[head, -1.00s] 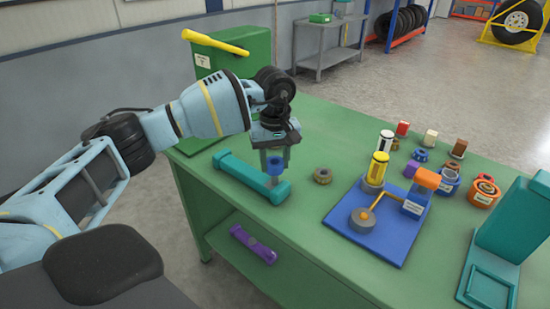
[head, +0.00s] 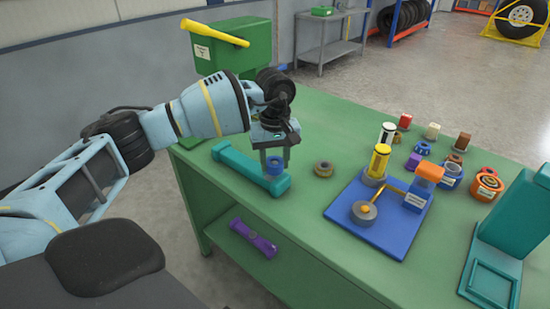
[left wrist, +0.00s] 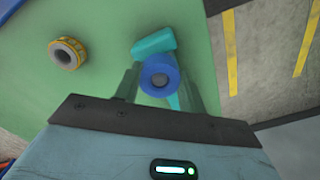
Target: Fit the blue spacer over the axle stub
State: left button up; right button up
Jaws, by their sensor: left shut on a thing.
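My left gripper (head: 273,154) is shut on the blue spacer (head: 274,163), a short ring with a bore. It holds the spacer above the table by the teal bar (head: 238,165). The left wrist view shows the spacer (left wrist: 158,77) from above between the fingers, overlapping the bar (left wrist: 155,44). On the blue board (head: 393,240) to the right, a grey round disc (head: 362,217) bears a small orange stub (head: 366,207), which looks like the axle stub. The spacer is well apart from it. My right gripper is not in view.
Several small parts crowd the back right; a teal stand (head: 515,225) is at right. The front table middle is clear.

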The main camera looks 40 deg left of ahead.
pick_arm(q)
jog(key=shift+f+b, duration=0.35)
jog(key=shift+f, duration=0.65)
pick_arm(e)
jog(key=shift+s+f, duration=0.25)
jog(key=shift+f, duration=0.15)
pick_arm(q)
jog(key=shift+f, duration=0.2)
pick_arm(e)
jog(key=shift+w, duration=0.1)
pick_arm(q)
jog(key=o, duration=1.6)
jog(key=shift+o, duration=0.2)
jog(key=shift+r, duration=0.1)
jog(key=shift+r+p, duration=1.2)
jog(key=shift+r, duration=1.55)
jog(key=shift+r+p, duration=0.8)
jog(key=shift+r, duration=1.4)
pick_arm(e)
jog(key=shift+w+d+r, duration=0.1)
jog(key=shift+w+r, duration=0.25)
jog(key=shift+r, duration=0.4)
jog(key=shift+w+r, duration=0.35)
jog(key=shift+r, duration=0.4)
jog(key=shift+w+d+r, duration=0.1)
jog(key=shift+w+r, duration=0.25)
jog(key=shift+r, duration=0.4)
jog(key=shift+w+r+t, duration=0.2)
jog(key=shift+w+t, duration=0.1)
